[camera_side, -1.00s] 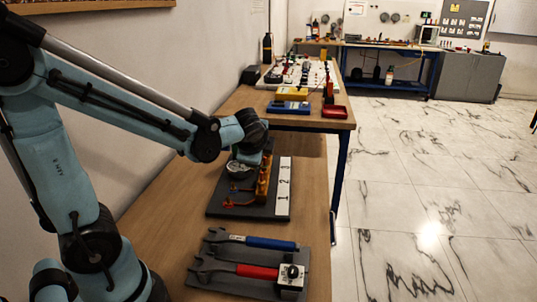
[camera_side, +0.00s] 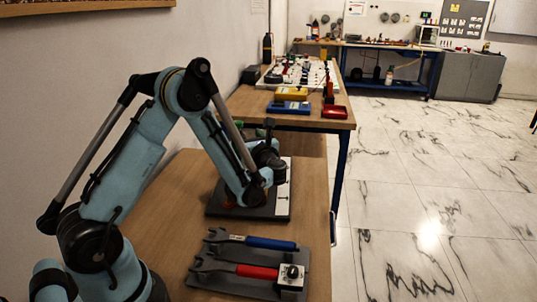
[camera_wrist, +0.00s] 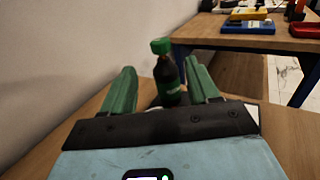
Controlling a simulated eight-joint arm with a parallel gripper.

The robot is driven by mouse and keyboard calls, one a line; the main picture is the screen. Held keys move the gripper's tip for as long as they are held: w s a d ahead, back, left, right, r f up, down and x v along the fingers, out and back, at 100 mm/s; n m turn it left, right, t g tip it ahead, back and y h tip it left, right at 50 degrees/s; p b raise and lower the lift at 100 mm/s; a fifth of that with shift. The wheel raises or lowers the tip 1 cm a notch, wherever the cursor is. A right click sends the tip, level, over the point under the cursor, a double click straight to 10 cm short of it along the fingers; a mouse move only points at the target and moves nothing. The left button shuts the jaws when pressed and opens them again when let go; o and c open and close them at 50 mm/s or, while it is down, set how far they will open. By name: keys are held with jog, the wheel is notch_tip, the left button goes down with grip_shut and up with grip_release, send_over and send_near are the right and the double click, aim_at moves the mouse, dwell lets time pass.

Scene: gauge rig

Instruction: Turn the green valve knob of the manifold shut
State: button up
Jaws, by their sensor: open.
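In the wrist view, my gripper (camera_wrist: 161,72) is open, with its two green fingers spread apart. A green knob-like cap (camera_wrist: 161,46) on a dark upright body (camera_wrist: 167,78) shows in the gap between the fingers. I cannot tell how far beyond the fingertips it stands, and no contact is visible. In the side view, the manifold's dark base board (camera_side: 222,212) lies on the near table. My arm covers most of the manifold and its valves there.
A wrench with a blue handle (camera_side: 270,243) and one with a red handle (camera_side: 257,271) lie on a dark tray in front of the board, beside a small block with a black knob (camera_side: 292,281). A second bench (camera_side: 325,124) with several items stands behind.

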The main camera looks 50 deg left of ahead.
aim_at(239, 125)
jog(key=x, duration=1.1)
jog(key=shift+a+r, duration=0.1)
jog(key=shift+a, duration=0.1)
jog(key=c, duration=0.9)
